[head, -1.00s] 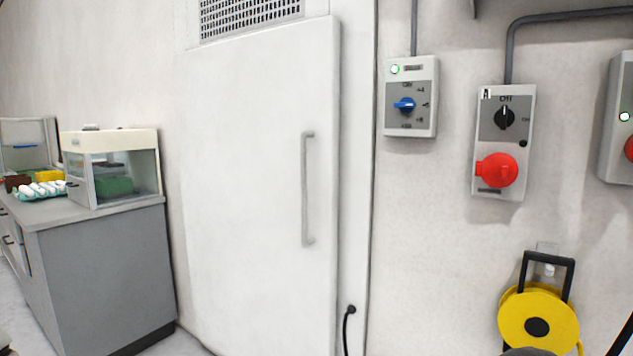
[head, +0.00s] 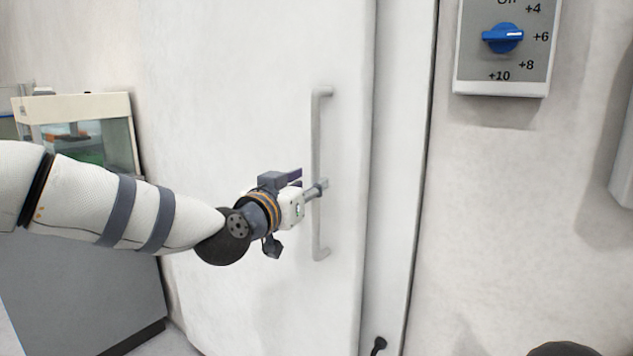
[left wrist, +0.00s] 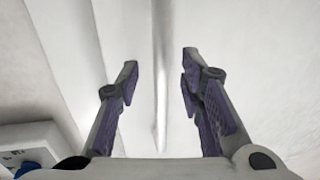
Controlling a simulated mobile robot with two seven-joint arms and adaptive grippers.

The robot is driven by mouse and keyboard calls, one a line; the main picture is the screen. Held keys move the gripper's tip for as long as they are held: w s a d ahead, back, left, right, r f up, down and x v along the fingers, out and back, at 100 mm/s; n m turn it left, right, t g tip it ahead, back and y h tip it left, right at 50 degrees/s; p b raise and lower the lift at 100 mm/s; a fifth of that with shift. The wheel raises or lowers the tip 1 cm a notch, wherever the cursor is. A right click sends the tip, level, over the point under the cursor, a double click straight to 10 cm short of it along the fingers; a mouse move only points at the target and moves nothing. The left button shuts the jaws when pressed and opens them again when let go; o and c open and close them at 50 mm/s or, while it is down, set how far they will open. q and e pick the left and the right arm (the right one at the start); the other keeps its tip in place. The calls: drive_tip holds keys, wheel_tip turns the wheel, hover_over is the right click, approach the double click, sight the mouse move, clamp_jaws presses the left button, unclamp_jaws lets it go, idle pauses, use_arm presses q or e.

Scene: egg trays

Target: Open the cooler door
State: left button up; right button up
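The cooler door (head: 250,60) is a tall white panel and looks closed. Its long vertical grey handle (head: 322,130) is on the right side of the door. My left gripper (head: 312,183) is at the middle of the handle's height. In the left wrist view, my left gripper (left wrist: 160,75) is open, its two purple-padded fingers well apart. The handle (left wrist: 160,100) runs between them in that view, with gaps on both sides and no visible contact. My right gripper is not in view; a dark rounded shape shows at the bottom right of the head view.
A blue-knobbed control box (head: 502,60) is on the wall right of the door. A grey counter (head: 80,290) with a glass-fronted case (head: 75,108) stands at the left. A black cable (head: 378,346) is low beside the door. The wall below the control box is clear.

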sight(313, 179)
use_arm(q)
drive_tip(key=x, duration=0.4)
drive_tip(key=shift+w, duration=0.2)
clamp_jaws()
